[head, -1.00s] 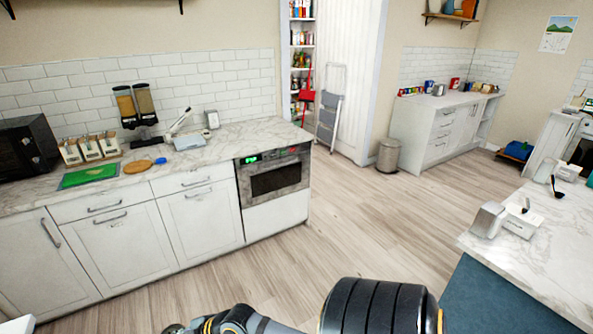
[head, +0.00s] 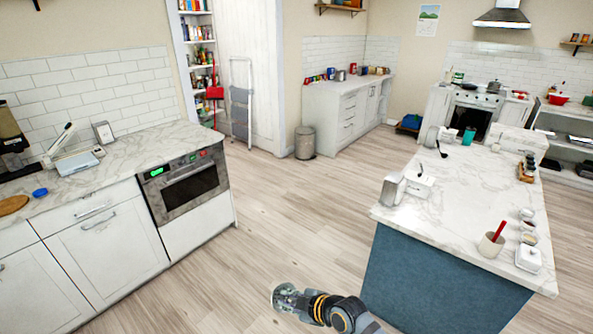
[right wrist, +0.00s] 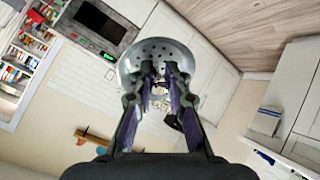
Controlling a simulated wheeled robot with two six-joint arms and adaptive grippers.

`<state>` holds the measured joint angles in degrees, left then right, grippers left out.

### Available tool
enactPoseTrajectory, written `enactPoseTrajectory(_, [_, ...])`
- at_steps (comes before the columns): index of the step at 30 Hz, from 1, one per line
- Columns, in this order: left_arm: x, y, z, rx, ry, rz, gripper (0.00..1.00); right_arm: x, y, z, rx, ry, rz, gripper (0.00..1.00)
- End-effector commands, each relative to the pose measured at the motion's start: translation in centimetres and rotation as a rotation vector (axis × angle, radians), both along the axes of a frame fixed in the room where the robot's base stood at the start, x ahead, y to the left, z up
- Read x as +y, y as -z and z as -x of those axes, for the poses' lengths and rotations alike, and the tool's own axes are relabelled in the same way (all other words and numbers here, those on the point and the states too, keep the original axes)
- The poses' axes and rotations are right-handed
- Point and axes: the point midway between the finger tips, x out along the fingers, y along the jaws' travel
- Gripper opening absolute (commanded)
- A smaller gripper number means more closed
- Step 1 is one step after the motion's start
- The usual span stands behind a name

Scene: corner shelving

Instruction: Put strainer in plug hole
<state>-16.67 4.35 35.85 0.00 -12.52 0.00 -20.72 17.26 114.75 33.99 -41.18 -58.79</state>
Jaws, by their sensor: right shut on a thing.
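The strainer (right wrist: 154,50) is a round, silvery metal disc with small holes, seen in the right wrist view just beyond the fingertips. My right gripper (right wrist: 161,74) is shut on it, with the two dark fingers meeting near its middle. In the head view my right gripper (head: 287,297) is at the bottom middle, over the open floor and away from every counter. No sink or plug hole shows in either view. My left gripper is not in view.
A marble-topped island (head: 455,220) with a blue side stands to the right, holding containers and utensils. A counter with a built-in oven (head: 187,183) is on the left. A bin (head: 305,142) stands at the back. The wooden floor (head: 270,215) between is clear.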

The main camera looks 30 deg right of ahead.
Motion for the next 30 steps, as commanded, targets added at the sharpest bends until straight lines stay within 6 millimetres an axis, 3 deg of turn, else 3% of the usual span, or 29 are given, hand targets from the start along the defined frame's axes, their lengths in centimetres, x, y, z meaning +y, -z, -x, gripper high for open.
enactPoseTrajectory(9, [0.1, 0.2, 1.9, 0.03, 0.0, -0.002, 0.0, 0.0, 0.0, 0.0, -0.001, 0.0, 0.0, 0.0])
enactPoseTrajectory(30, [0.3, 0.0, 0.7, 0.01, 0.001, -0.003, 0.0, 0.0, 0.0, 0.0, -0.001, 0.0, 0.0, 0.0])
